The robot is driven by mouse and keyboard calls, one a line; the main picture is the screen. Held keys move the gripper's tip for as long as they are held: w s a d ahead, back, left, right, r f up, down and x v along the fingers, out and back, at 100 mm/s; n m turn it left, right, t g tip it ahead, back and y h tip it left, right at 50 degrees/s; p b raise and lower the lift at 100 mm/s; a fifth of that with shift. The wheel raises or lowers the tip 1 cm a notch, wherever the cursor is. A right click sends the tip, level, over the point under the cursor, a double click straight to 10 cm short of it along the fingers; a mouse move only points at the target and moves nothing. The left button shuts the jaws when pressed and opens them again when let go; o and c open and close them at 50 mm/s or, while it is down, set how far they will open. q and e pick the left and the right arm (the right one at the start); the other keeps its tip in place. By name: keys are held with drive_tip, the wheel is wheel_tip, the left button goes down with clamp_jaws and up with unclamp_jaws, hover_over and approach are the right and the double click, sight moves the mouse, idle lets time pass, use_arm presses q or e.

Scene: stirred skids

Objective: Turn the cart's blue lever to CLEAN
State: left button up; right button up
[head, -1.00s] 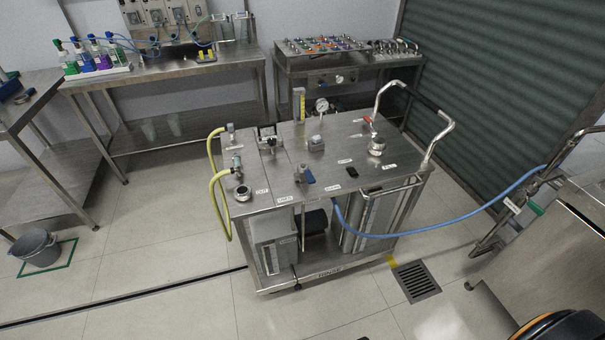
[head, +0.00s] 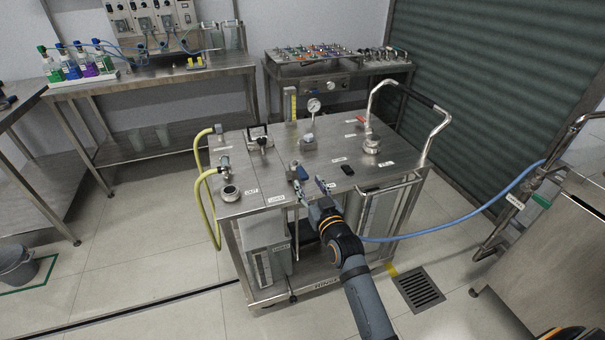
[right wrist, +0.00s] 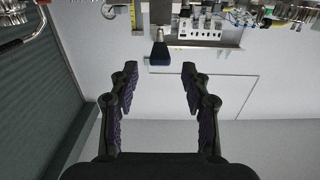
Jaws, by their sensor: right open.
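The cart (head: 285,222) is a steel trolley with a flat top. Its blue lever (head: 299,171) sits near the front edge of the top, between small white labels too small to read surely. My right gripper (head: 309,186) is open at the front edge, its fingertips close to the lever. My right gripper and arm cover part of the cart's front edge. My left gripper is not in view.
A red-handled valve (head: 364,122), a pressure gauge (head: 314,105) and a black block (head: 347,169) stand on the cart top. A yellow hose (head: 200,180) hangs at its left; a blue hose (head: 450,226) runs right. Benches stand behind.

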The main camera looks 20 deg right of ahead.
sight(306, 179)
drive_tip(key=w, duration=0.6)
drive_tip(key=shift+w, duration=0.15)
drive_tip(key=shift+c, duration=0.2)
clamp_jaws()
